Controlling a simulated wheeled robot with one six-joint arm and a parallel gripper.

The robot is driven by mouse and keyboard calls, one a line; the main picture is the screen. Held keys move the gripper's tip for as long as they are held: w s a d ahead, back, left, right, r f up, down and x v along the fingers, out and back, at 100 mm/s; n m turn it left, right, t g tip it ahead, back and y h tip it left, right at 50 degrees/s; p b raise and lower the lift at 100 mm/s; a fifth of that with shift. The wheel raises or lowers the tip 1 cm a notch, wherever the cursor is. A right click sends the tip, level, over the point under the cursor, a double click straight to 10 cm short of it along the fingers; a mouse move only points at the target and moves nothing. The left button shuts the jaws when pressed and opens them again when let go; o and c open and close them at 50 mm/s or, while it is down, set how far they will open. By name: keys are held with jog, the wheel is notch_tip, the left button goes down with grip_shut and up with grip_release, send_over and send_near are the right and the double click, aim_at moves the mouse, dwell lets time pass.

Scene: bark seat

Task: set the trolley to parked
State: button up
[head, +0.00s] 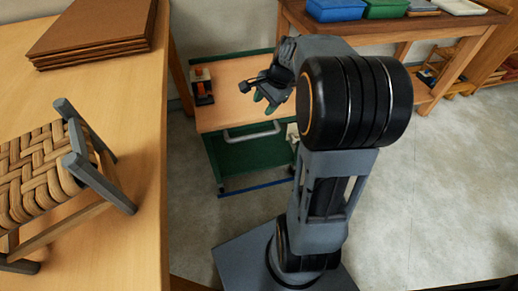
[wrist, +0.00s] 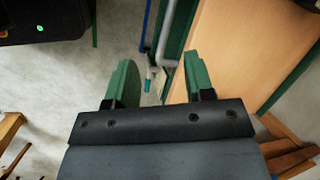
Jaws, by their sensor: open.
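The trolley has a pale wooden top (head: 228,80) with green edges, a grey bar handle (head: 252,134) at its near side and a green lower shelf. My gripper (head: 262,92) is over the right part of the trolley top in the head view. In the wrist view my gripper (wrist: 157,65) is open, its two green fingers apart with nothing between them. Past the fingertips are the grey handle (wrist: 166,35), a small teal piece (wrist: 149,80) and a pale piece beside it. I cannot tell whether the trolley is parked.
A black device with an orange-red part (head: 203,86) is on the trolley's left. A workbench with a woven seat (head: 40,168) and brown boards (head: 95,30) fills the left. A table with blue (head: 335,10) and green bins stands behind. Floor at right is clear.

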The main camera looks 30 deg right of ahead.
aim_at(258, 134)
jog(key=w+d+f+m+y+b, duration=0.1)
jog(key=w+d+f+m+b, duration=0.15)
jog(key=f, duration=0.25)
jog(key=w+d+f+m+b, duration=0.1)
jog(key=d+f+m+b, duration=0.15)
jog(key=f, duration=0.25)
jog(key=shift+t, duration=0.3)
jog(key=b+x, duration=0.1)
jog(key=x, duration=0.3)
jog(key=b+x, duration=0.2)
jog(key=x, duration=0.2)
jog(key=b+x, duration=0.2)
jog(key=x, duration=0.2)
jog(key=shift+w+d+f, duration=0.1)
jog(key=shift+d+f, duration=0.1)
jog(key=shift+f, duration=0.25)
jog(key=shift+c, duration=0.5)
grip_shut()
